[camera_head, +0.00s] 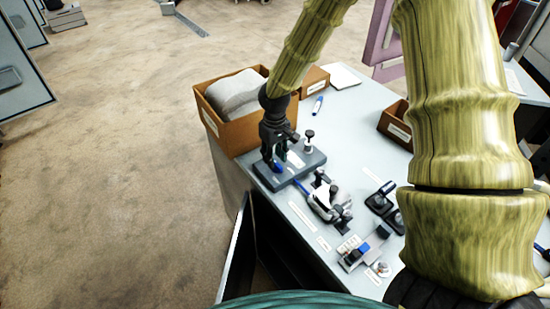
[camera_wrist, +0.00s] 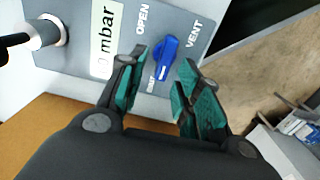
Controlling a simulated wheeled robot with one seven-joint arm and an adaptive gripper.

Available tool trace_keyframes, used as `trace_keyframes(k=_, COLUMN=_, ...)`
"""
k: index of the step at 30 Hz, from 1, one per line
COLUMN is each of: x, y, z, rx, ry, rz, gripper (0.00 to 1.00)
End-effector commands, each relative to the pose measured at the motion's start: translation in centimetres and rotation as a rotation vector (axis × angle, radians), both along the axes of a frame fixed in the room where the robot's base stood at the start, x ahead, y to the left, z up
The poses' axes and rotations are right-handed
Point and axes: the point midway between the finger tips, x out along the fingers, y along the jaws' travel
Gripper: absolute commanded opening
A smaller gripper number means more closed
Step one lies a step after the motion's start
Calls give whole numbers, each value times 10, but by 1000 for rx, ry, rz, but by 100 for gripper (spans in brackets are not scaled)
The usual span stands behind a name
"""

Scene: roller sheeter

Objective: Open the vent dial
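The vent dial is a blue knob (camera_wrist: 164,55) on a grey box (camera_wrist: 80,62) in the wrist view. "OPEN" is printed to its upper left and "VENT" to its right. A white mark is at the knob's lower end, beside a smaller label partly hidden by a finger. My gripper (camera_wrist: 160,72) is open, with one green-padded finger on each side of the knob's lower end. I cannot tell whether either finger touches it. In the head view my gripper (camera_head: 277,156) is over the left part of the grey box (camera_head: 302,160), with a bit of blue dial (camera_head: 278,168) below it.
A brown carton (camera_head: 245,131) with grey cloth stands just behind the grey box at the table's left edge. A knobbed post (camera_head: 309,140) stands on the box. Several small devices (camera_head: 328,200) lie nearer on the table. Open floor is left.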

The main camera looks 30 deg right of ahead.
Motion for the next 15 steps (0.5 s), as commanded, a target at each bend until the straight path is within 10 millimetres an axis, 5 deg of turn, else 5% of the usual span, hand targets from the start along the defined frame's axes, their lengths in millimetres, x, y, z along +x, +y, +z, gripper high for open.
trace_keyframes(k=15, x=-1, y=1, z=-23, rx=0, ry=-2, rz=2, gripper=34)
